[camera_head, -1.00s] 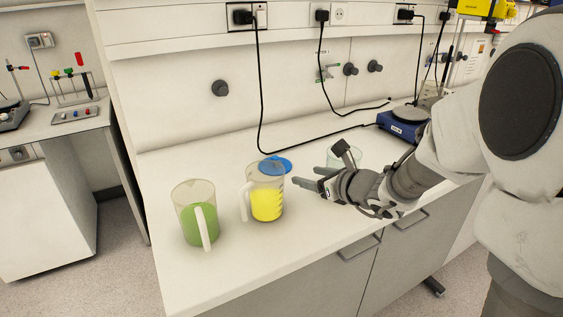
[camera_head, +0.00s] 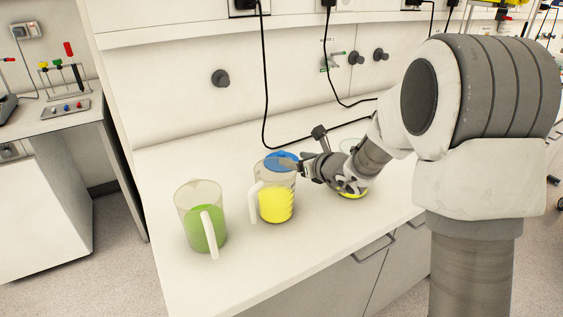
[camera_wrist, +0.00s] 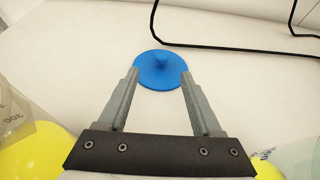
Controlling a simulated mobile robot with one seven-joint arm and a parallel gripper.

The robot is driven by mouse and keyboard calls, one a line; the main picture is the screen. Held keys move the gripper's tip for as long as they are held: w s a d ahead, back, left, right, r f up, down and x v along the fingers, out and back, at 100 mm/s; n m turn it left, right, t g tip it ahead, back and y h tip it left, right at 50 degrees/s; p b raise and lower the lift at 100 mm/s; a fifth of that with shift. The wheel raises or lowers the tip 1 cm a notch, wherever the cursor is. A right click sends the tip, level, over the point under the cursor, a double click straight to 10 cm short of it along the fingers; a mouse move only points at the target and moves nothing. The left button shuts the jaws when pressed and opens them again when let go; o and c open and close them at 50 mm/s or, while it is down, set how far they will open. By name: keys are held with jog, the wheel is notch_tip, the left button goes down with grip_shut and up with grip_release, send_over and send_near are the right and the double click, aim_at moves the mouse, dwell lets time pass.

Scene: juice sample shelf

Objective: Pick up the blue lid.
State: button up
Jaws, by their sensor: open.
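The blue lid (camera_wrist: 160,73) is a flat disc with a small knob on top. In the wrist view it lies on the white bench just beyond my open fingertips, centred between them. In the head view the lid (camera_head: 282,160) shows behind the yellow-juice pitcher, partly hidden by the pitcher's rim and my gripper. My gripper (camera_wrist: 158,73) is open and empty, with one finger on each side of the view. In the head view my gripper (camera_head: 296,164) is beside the yellow pitcher's top, to its right.
A clear pitcher of yellow juice (camera_head: 276,207) stands close to my gripper. A pitcher of green juice (camera_head: 205,228) stands to its left. A glass container with yellow liquid (camera_head: 352,192) is partly hidden behind my wrist. A black cable (camera_wrist: 205,47) runs behind the lid.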

aim_at(284, 155)
jog(key=x, duration=0.9)
jog(key=shift+w, duration=0.2)
grip_shut()
